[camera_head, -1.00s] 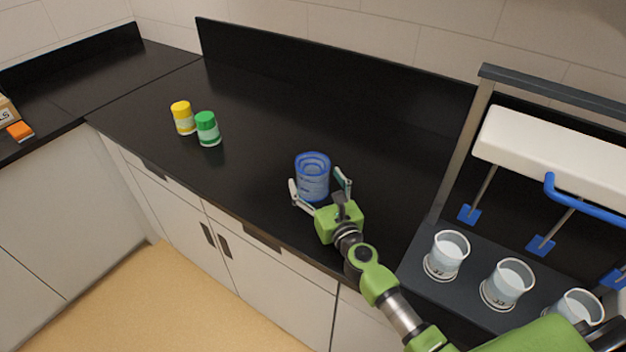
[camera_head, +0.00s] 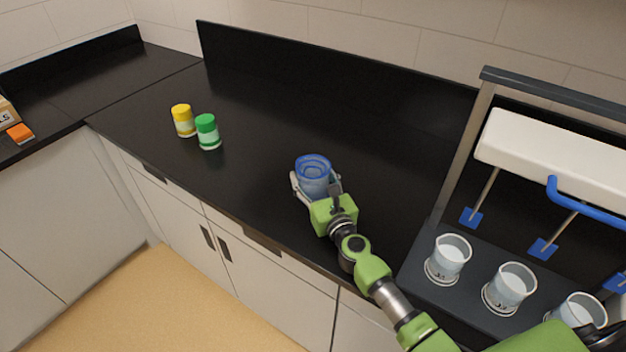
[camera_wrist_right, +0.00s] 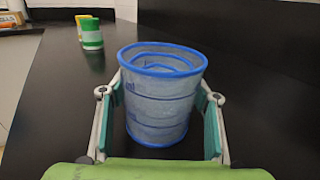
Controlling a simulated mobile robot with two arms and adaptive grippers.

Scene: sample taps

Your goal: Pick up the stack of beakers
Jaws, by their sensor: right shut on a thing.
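The stack of beakers (camera_head: 313,172) is clear with blue rims and stands upright on the black counter. Inner rims show nested inside the outer one. My right gripper (camera_head: 318,187) is shut on the stack, with a finger on each side of it. In the right wrist view the stack (camera_wrist_right: 160,98) sits between the green-padded fingers of the right gripper (camera_wrist_right: 160,120). My left gripper is not in view.
A yellow-capped jar (camera_head: 184,121) and a green-capped jar (camera_head: 208,132) stand to the left on the counter (camera_head: 270,110). At right, a tap rack (camera_head: 550,150) holds several beakers of clear liquid, including one beaker (camera_head: 448,258). The counter behind the stack is clear.

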